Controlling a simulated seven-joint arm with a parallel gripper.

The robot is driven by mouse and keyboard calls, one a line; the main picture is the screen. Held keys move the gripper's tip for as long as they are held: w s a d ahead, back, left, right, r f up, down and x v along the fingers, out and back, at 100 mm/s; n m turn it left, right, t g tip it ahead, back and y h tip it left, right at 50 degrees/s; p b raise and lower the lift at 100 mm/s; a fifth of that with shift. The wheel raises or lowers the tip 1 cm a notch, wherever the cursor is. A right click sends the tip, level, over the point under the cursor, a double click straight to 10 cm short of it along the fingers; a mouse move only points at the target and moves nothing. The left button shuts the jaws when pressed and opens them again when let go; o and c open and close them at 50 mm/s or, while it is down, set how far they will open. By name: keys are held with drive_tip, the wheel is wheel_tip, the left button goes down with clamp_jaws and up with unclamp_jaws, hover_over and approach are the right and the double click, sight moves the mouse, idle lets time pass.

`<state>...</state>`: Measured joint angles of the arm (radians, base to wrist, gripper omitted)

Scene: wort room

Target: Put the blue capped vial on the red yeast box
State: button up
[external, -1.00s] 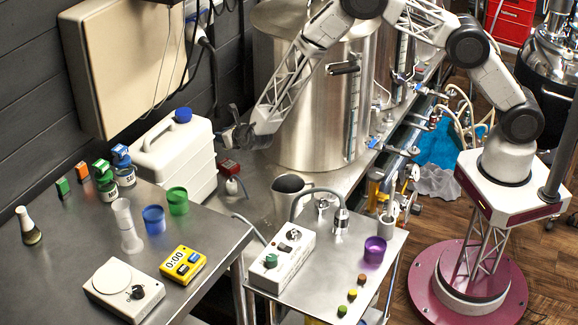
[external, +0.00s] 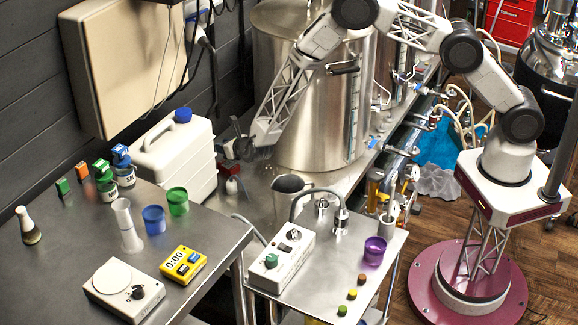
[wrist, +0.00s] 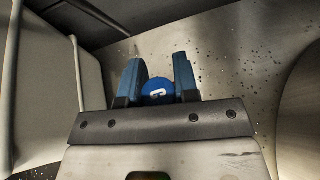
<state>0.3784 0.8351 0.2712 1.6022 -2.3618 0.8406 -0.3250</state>
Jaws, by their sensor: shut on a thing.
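My gripper (external: 238,149) is beside the white jug, low in front of the big steel kettle. In the wrist view my gripper (wrist: 158,82) has its two blue fingers closed on the blue capped vial (wrist: 157,92). Only the vial's round blue cap with a white mark shows there; its body is hidden. In the external view the vial cannot be made out. The red yeast box (external: 229,169) is a small dark red block on the steel bench, just below my gripper in the picture. I cannot tell whether the vial touches it.
The white jug (external: 175,155) with a blue cap stands close on the left. The steel kettle (external: 315,110) stands close on the right. A grey jug (external: 289,190) stands further forward.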

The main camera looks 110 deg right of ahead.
drive_tip(key=shift+f, duration=0.8)
drive_tip(key=shift+f, duration=0.15)
drive_tip(key=o, duration=0.9)
drive_tip(key=shift+r, duration=0.2)
drive_tip(key=shift+v, duration=6)
